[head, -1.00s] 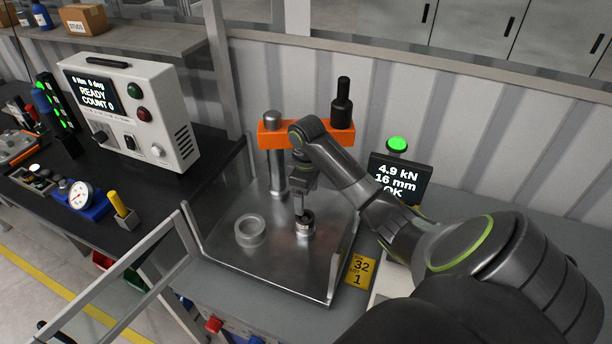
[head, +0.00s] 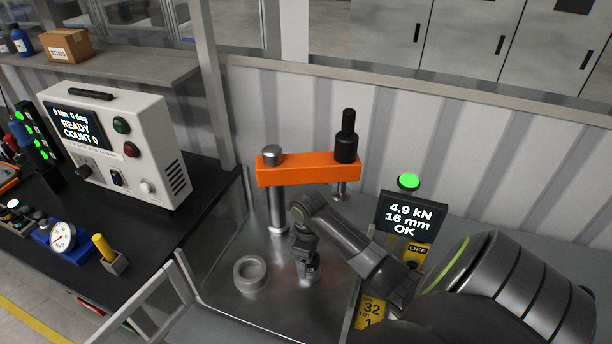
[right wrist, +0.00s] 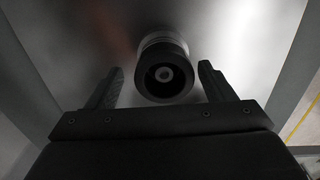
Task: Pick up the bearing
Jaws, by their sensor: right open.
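The bearing (right wrist: 163,72), a dark ring with a paler metal body and a round bore, shows in the right wrist view. It lies between the two fingers of my right gripper (right wrist: 161,72), with a gap on each side. The fingers are open. In the head view my right gripper (head: 308,274) points down at the metal press tray (head: 225,285), and it hides most or all of the bearing there. My left gripper is not in view.
A pale grey ring (head: 250,273) sits on the tray left of my right gripper. An orange press arm (head: 295,170) on a steel post stands behind. A force display (head: 408,216) is to the right, and a white controller box (head: 115,140) stands on the left bench.

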